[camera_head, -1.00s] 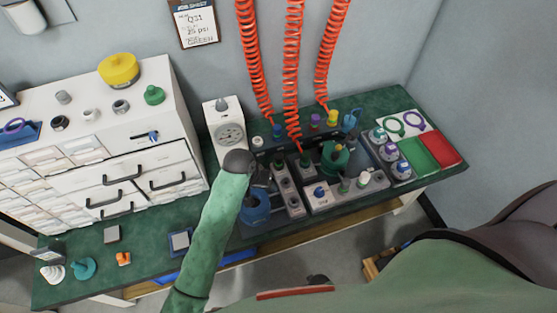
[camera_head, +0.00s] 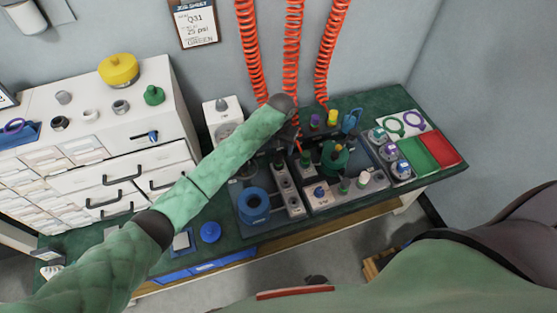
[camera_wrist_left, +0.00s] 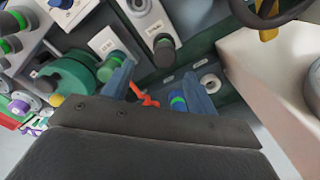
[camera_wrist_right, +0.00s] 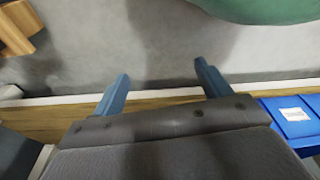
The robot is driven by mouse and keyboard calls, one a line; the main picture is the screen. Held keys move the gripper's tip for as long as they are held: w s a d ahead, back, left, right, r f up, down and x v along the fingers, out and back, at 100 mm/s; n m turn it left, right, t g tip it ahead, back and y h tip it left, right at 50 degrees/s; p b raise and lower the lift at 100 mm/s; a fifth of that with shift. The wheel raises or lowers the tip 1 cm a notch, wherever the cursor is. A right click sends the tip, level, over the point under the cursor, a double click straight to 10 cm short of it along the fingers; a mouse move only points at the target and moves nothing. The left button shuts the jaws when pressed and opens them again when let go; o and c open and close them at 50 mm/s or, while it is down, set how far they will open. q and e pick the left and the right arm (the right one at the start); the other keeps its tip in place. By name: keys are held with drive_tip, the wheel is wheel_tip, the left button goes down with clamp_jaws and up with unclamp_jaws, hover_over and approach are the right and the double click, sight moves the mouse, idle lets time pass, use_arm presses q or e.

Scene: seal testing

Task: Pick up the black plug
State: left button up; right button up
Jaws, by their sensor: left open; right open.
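My left gripper (camera_wrist_left: 158,78) is open with nothing held between its fingers. In the head view the left hand (camera_head: 290,118) is over the back of the bench fixtures. In the left wrist view a dark, nearly black plug with a green band (camera_wrist_left: 164,50) stands on a grey block beyond the fingertips, apart from them. A green-and-blue banded plug (camera_wrist_left: 178,100) shows beside the right finger, partly hidden. I cannot tell for certain which is the black plug. My right gripper (camera_wrist_right: 162,72) is open and empty, with floor beyond its fingers.
Red coiled hoses (camera_head: 291,55) hang at the back. A blue ring-shaped part (camera_head: 254,205) and a dark green fixture (camera_head: 333,160) crowd the bench. A white drawer cabinet (camera_head: 120,165) is at left; green and red pads (camera_head: 436,148) at right.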

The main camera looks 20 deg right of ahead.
sight(279, 156)
use_arm(q)
drive_tip(key=shift+f, duration=0.3)
drive_tip(key=shift+f+p, duration=0.4)
drive_tip(key=shift+f, duration=0.6)
drive_tip(key=f+p, duration=0.1)
drive_tip(key=f, duration=0.1)
drive_tip(key=f+p, duration=0.1)
drive_tip(key=f, duration=0.1)
drive_tip(key=shift+w+a+p, duration=0.15)
drive_tip(key=shift+a+p, duration=0.15)
drive_tip(key=shift+p, duration=0.05)
drive_tip(key=shift+f, duration=0.55)
drive_tip(key=c, duration=1.1)
use_arm(e)
drive_tip(key=s+d+f, duration=0.3)
drive_tip(key=s+f, duration=0.1)
drive_tip(key=s, duration=0.2)
drive_tip(key=shift+d, duration=0.15)
